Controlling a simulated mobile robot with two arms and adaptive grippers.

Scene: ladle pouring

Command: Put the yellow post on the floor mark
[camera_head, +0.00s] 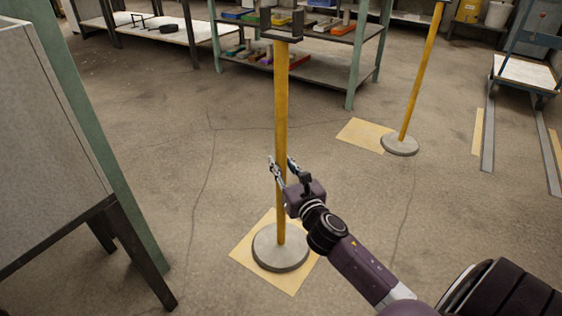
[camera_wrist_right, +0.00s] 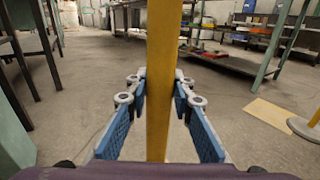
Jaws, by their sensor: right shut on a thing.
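A yellow post (camera_head: 281,110) with a grey forked top (camera_head: 281,25) and a round grey base (camera_head: 280,255) stands upright in the middle of the head view. Its base is over a pale yellow square floor mark (camera_head: 294,284), whose corners show around it. I cannot tell whether the base presses on the floor or hangs just above it. My right gripper (camera_head: 279,165) is shut on the post's lower half. In the right wrist view the post (camera_wrist_right: 160,60) runs upright between the blue-padded fingers (camera_wrist_right: 158,88). My left gripper is not in view.
A second yellow post (camera_head: 422,75) stands on a round base (camera_head: 400,145) at the edge of another floor mark (camera_head: 362,133). A shelf rack (camera_head: 350,80) is behind, a grey bench (camera_head: 45,150) at left, and a cart (camera_head: 525,72) at far right. The floor between is clear.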

